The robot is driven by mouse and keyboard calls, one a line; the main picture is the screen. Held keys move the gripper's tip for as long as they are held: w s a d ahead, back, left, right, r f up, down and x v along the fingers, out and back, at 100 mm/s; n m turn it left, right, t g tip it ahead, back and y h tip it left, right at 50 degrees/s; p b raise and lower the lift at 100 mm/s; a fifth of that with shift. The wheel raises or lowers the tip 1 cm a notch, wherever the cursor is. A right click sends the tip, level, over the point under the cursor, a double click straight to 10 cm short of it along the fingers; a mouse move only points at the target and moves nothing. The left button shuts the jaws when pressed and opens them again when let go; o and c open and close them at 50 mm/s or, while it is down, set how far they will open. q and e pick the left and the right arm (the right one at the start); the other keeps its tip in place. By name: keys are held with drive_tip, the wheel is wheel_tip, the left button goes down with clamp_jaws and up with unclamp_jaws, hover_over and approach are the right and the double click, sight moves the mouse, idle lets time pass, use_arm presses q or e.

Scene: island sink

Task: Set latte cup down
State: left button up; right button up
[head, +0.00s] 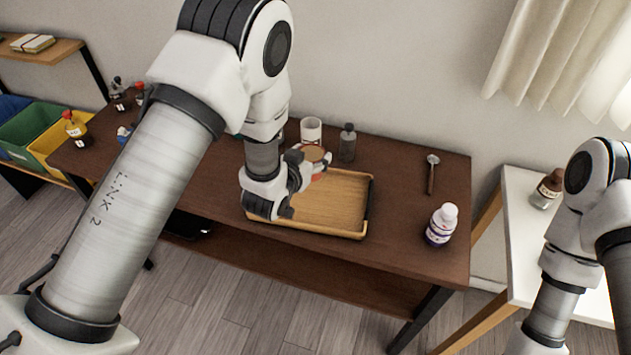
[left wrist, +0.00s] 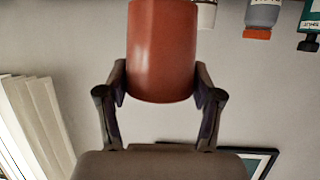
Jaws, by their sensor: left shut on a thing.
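The latte cup (head: 314,153) is red-orange with a tan top in the head view. In the left wrist view its smooth red side (left wrist: 162,50) fills the upper middle. My left gripper (head: 311,168) is shut on the cup, with one finger on each side (left wrist: 161,84). The cup is over or just behind the back left part of a wooden tray (head: 345,225). The gripper hides the cup's lower part, so I cannot tell whether its base touches anything. My right gripper is outside the view.
A white cup (head: 311,130) and a grey bottle (head: 347,145) stand close behind the latte cup. A spoon (head: 431,173) and a white bottle (head: 441,226) are on the brown table (head: 400,182) at the right. The tray's right part is bare.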

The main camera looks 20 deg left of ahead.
use_arm(q)
drive_tip(key=f, duration=0.3)
drive_tip(key=shift+s+d+p, duration=0.2)
drive_tip(key=shift+s+p, duration=0.1)
drive_tip(key=shift+s, duration=0.1)
drive_tip(key=f, duration=0.5)
drive_tip(key=shift+w+f+p, duration=0.15)
drive_tip(key=shift+w+p, duration=0.1)
drive_tip(key=shift+p, duration=0.1)
drive_tip(key=shift+s, duration=0.1)
drive_tip(key=o, duration=1.3)
drive_tip(key=shift+f, duration=0.1)
drive_tip(key=shift+o, duration=0.2)
